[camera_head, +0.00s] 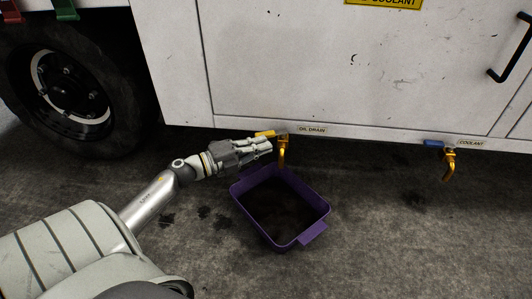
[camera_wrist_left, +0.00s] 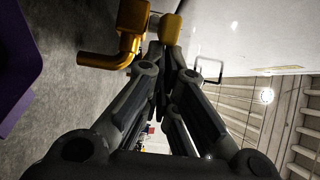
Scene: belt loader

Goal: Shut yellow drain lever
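The yellow drain lever (camera_head: 265,134) sits at the lower edge of the white vehicle body, by the label OIL DRAIN, and points left from the brass drain spout (camera_head: 283,151). My left gripper (camera_head: 265,147) is just below and in front of the lever, left of the spout. In the left wrist view the fingers (camera_wrist_left: 165,62) come together, and the lever's yellow end (camera_wrist_left: 170,29) shows just beyond their tips, beside the spout (camera_wrist_left: 112,60). The fingers look shut with nothing clearly between them. I cannot tell whether the tips touch the lever. My right gripper is not in view.
A purple drain pan (camera_head: 303,239) with dark contents stands on the floor under the spout. A blue lever (camera_head: 434,143) with another brass spout, labelled COOLANT, is at the right. A tyre (camera_head: 110,75) is at the left. The floor at right is clear.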

